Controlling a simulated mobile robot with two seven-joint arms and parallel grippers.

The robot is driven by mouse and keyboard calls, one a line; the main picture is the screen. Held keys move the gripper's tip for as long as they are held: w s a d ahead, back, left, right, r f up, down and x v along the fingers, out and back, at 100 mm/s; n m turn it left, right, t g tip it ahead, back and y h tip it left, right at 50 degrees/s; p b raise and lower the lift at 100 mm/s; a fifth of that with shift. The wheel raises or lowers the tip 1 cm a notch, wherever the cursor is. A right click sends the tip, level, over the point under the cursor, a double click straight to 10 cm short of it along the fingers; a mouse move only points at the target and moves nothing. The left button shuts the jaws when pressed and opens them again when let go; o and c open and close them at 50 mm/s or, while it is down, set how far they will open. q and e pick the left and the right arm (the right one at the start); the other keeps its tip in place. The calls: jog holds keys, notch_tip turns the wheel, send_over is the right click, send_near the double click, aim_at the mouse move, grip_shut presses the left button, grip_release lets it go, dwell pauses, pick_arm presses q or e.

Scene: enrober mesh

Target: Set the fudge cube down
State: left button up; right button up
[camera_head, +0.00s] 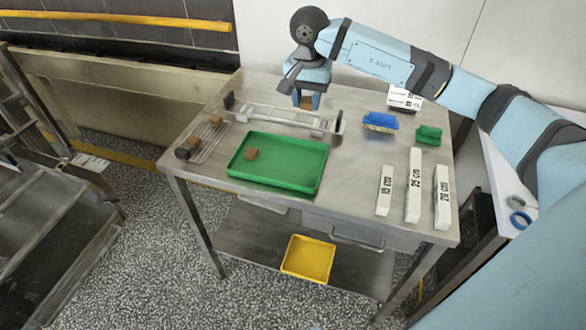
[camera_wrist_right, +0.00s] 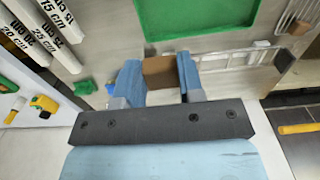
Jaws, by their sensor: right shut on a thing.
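My right gripper (camera_head: 309,100) reaches in from the upper right over the back of the steel table (camera_head: 365,150). It is shut on a brown fudge cube (camera_wrist_right: 159,72), which shows between the blue fingers in the right wrist view. In the head view, only a little of the held cube (camera_head: 307,103) shows. I cannot tell whether it touches the table. In front of the gripper lies a long metal frame (camera_head: 285,117). Another brown cube (camera_head: 251,154) sits in the green tray (camera_head: 300,184). Brown cubes (camera_head: 216,120) also sit on the wire mesh rack (camera_head: 207,143) at left. My left gripper is out of view.
A blue-backed brush (camera_head: 380,121) and a green block (camera_head: 428,134) lie to the right. White length-marked bars (camera_head: 414,185) lie at the front right. A yellow bin (camera_head: 308,258) stands on the lower shelf. The wall (camera_head: 265,40) rises close behind the table.

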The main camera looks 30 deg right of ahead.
aim_at(307, 170)
jog(key=shift+s+d+f, duration=0.15)
jog(key=shift+s, duration=0.2)
notch_tip(307, 170, down, 20)
jog(key=shift+d+p, duration=0.1)
jog(key=shift+p, duration=0.9)
jog(key=shift+f, duration=0.1)
jog(key=o, duration=0.7)
